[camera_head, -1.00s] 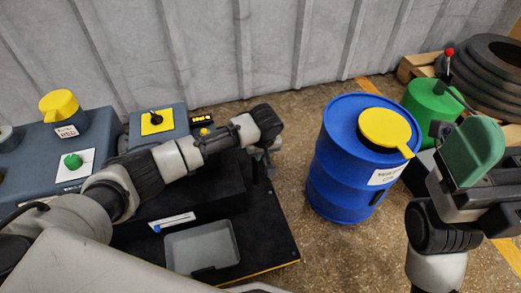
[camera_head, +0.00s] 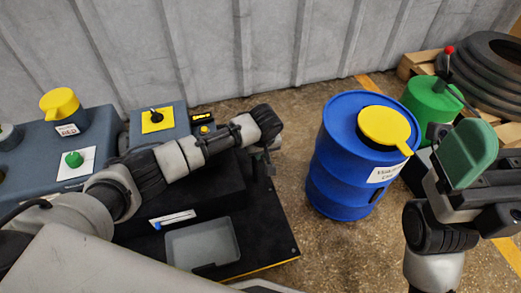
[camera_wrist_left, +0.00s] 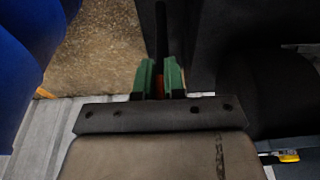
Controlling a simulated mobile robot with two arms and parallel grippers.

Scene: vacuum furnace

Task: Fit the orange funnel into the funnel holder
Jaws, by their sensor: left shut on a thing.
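My left gripper (camera_head: 262,158) reaches over the right part of the black platform and points down; its fingers are small and dark in the head view. The rest of the funnel is hidden by the fingers and wrist. A thin dark upright shape (camera_wrist_left: 161,30) stands beyond the fingertips; I cannot tell whether it belongs to the funnel holder. My right gripper (camera_head: 472,158) is at the right edge, with one green finger showing large.
A grey tray (camera_head: 203,245) lies on the black platform (camera_head: 265,228). A blue drum (camera_head: 345,170) with a yellow lid stands to the right on the floor. A grey machine (camera_head: 25,160) with a green button is at left. Floor shows between platform and drum.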

